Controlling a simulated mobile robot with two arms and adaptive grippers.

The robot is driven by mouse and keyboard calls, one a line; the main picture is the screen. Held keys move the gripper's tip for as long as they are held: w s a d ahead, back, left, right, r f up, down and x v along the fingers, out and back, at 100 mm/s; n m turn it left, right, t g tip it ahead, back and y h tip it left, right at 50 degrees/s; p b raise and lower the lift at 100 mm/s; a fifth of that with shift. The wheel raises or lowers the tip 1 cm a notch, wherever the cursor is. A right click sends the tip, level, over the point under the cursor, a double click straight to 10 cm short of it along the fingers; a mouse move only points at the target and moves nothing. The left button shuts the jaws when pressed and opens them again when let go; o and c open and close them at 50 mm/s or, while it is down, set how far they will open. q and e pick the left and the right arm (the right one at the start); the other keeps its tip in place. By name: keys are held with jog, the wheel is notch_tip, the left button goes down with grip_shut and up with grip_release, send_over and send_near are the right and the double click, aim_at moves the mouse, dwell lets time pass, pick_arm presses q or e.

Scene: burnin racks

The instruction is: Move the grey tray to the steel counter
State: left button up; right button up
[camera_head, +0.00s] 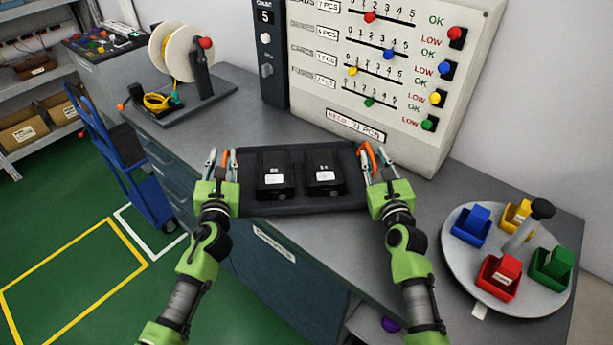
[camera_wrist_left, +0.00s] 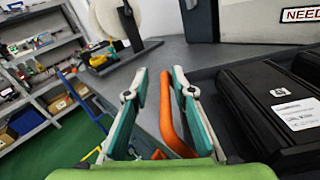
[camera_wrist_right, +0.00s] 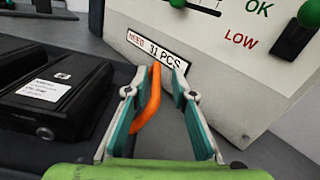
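The dark grey tray (camera_head: 300,208) lies on the grey counter at its front edge. It carries two black boxes with white labels, a left one (camera_head: 275,174) and a right one (camera_head: 324,172), and has an orange handle at each end. My left gripper (camera_head: 222,156) is open around the left handle (camera_wrist_left: 168,118), which stands between its fingers, closer to the right finger. My right gripper (camera_head: 373,152) is open around the right handle (camera_wrist_right: 149,106), with a finger on each side. Neither gripper visibly clamps its handle.
A large panel with coloured knobs (camera_head: 400,60) stands behind the tray. A round turntable with coloured bins (camera_head: 508,282) is at the right. A cable reel (camera_head: 182,52) stands at the back left. A blue cart (camera_head: 125,165) is on the green floor. Counter between reel and tray is clear.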

pick_arm(q)
jog(key=shift+s+d+r, duration=0.1)
jog(key=shift+s+d, duration=0.05)
jog(key=shift+d, duration=0.1)
pick_arm(e)
jog(key=shift+s+a+r, duration=0.1)
jog(key=shift+a, duration=0.1)
pick_arm(q)
jog(key=shift+s, duration=0.2)
jog(key=s+d, duration=0.1)
jog(key=s, duration=1)
jog(key=shift+s, duration=0.25)
pick_arm(e)
jog(key=s, duration=0.8)
jog(key=s+d, duration=0.1)
jog(key=s, duration=0.3)
jog(key=shift+d, duration=0.1)
